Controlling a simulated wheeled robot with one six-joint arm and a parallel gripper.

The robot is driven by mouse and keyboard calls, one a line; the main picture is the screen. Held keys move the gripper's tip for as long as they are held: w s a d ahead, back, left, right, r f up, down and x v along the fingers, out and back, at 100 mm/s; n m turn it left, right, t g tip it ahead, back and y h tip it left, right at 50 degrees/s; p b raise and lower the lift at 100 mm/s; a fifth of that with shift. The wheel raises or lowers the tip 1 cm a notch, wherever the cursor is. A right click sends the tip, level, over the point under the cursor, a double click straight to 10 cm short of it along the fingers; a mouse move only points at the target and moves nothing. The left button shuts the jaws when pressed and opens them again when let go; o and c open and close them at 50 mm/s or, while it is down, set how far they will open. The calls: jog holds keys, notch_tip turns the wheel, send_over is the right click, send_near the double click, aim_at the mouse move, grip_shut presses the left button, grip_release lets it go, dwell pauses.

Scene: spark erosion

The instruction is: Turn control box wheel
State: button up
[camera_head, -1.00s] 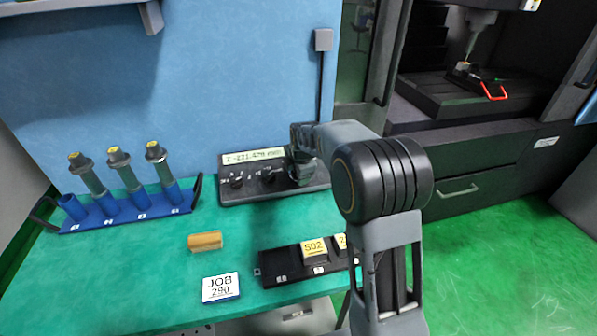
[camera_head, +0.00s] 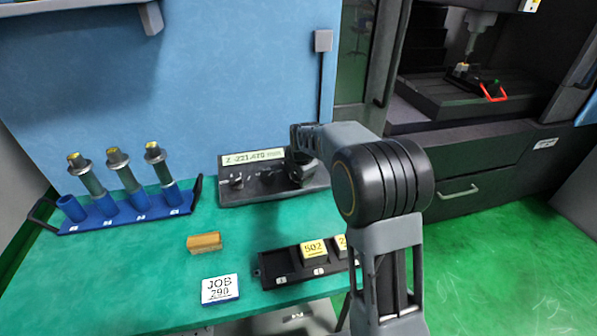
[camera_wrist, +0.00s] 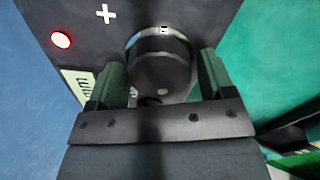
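The control box (camera_head: 245,190) is a dark panel with a lit display at the back of the green bench. Its wheel (camera_wrist: 160,72) is a round black knob in the wrist view. My gripper (camera_wrist: 164,75) has its two green-sided fingers on opposite sides of the wheel. The fingers are apart and very close to its rim. I cannot tell whether they press on it. In the head view my gripper (camera_head: 303,168) is at the box's right end, and my arm hides much of it and the wheel.
A blue rack (camera_head: 125,216) with upright tool holders stands at the left. A brass-coloured block (camera_head: 205,242), a JOB card (camera_head: 220,289) and a black tray (camera_head: 273,269) with yellow-labelled pieces lie in front. The blue wall (camera_head: 240,80) is close behind the box.

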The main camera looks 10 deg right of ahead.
jog(key=shift+o, duration=0.5)
jog(key=shift+r, duration=0.1)
jog(key=v, duration=1.3)
jog(key=shift+s+r, duration=0.15)
jog(key=shift+r, duration=0.15)
jog(key=s+f+m+p, duration=0.2)
jog(key=s+m, duration=0.9)
jog(key=s, duration=0.1)
jog(key=s+f+m+p, duration=0.1)
jog(key=s+f+m, duration=0.1)
jog(key=s+m, duration=0.9)
jog(key=shift+s+f+g+p, duration=0.3)
jog(key=shift+s+g+p, duration=0.05)
jog(key=shift+g+p, duration=0.05)
